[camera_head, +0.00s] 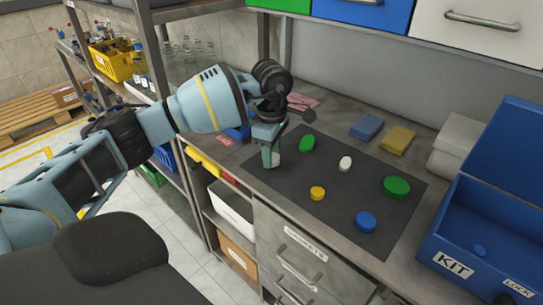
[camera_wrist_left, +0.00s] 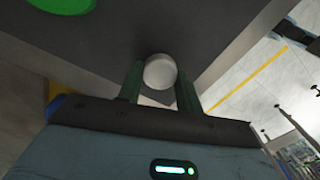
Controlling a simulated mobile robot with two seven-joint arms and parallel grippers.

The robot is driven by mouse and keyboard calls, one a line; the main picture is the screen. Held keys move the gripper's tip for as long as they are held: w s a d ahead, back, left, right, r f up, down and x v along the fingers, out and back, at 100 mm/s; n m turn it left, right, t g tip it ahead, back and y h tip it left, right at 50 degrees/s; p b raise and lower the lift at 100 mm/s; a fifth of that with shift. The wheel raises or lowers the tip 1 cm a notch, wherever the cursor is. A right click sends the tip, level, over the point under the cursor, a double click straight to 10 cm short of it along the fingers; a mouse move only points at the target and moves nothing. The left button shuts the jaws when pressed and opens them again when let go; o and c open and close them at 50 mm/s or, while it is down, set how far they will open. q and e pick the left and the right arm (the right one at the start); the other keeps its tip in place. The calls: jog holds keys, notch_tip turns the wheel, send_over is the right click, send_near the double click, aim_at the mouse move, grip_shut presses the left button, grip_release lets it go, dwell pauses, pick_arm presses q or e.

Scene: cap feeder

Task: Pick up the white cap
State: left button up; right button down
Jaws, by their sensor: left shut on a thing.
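My left gripper (camera_head: 271,160) is over the left part of the dark mat (camera_head: 285,205), pointing down. It is shut on a white round piece, which shows between the green fingertips in the left wrist view as a white cap (camera_wrist_left: 160,72). In the head view the fingers hide most of this piece. Another small white cap (camera_head: 345,163) lies on the mat, to the right of the gripper and apart from it. My right gripper is not in view.
Green caps (camera_head: 307,144) (camera_head: 396,187), a yellow cap (camera_head: 317,193) and a blue cap (camera_head: 365,222) lie on the mat. Blue (camera_head: 367,127) and yellow (camera_head: 397,140) blocks are behind it. An open blue kit box (camera_head: 445,238) stands at the right.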

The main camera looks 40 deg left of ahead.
pick_arm(q)
notch_tip(320, 180, up, 3)
jog(key=shift+f, duration=0.2)
jog(key=s+d+r+b, duration=0.1)
jog(key=s+d, duration=0.2)
jog(key=s, duration=1.2)
jog(key=shift+s, duration=0.4)
jog(key=shift+r, duration=0.1)
